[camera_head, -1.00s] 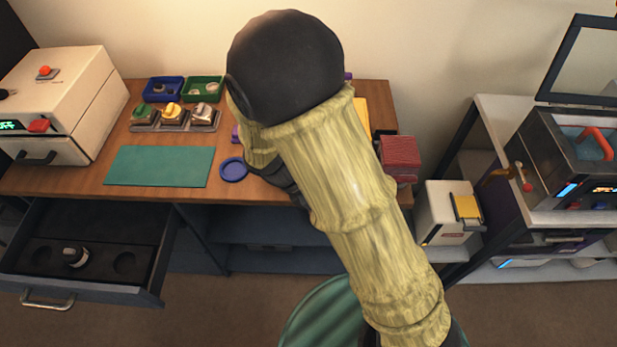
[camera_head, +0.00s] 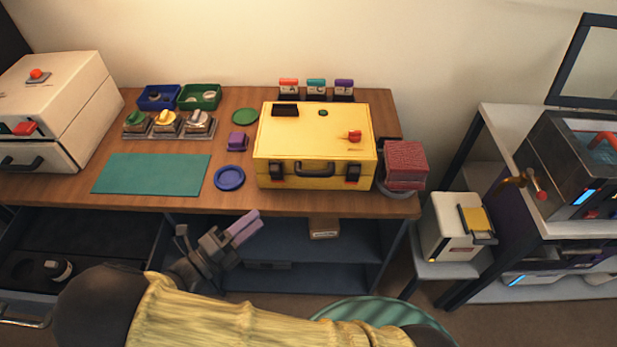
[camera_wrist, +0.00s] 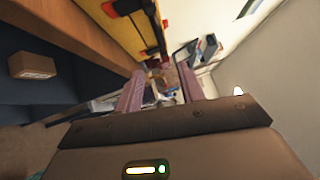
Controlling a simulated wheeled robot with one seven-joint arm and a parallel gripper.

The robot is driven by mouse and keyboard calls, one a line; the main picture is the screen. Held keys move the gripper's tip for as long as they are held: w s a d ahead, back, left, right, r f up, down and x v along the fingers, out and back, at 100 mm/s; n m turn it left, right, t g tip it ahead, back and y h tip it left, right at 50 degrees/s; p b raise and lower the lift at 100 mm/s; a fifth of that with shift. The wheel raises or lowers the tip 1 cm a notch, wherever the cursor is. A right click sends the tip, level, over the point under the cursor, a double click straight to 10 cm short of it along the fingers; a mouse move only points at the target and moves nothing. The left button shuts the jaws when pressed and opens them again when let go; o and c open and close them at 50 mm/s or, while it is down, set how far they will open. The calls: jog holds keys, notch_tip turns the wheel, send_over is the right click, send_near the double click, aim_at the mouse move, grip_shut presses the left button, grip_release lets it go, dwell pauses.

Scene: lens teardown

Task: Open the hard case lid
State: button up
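The yellow hard case (camera_head: 290,138) stands on the wooden table, its lid closed. Two dark latches, left (camera_head: 276,173) and right (camera_head: 353,174), flank its dark handle (camera_head: 315,170) on the front face. I cannot tell whether the latches are fastened. My gripper (camera_head: 245,228) is in front of the table edge, left of the case and lower in the picture, apart from it. In the wrist view my gripper (camera_wrist: 160,82) has its two pinkish fingers apart with nothing held between them. The case (camera_wrist: 112,30) shows at the top there, with orange-red parts on its face.
A blue round dish (camera_head: 229,178) and a purple block (camera_head: 237,141) lie left of the case. A red block stack (camera_head: 404,163) stands right of it. A drawer (camera_head: 100,225) is open below the table's left side. The green mat (camera_head: 150,174) is bare.

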jog(key=shift+d, duration=0.1)
jog(key=p+x, duration=0.1)
jog(key=x, duration=1.6)
jog(key=shift+d, duration=0.15)
jog(key=shift+w+r, duration=0.15)
jog(key=shift+c, duration=0.5)
grip_shut()
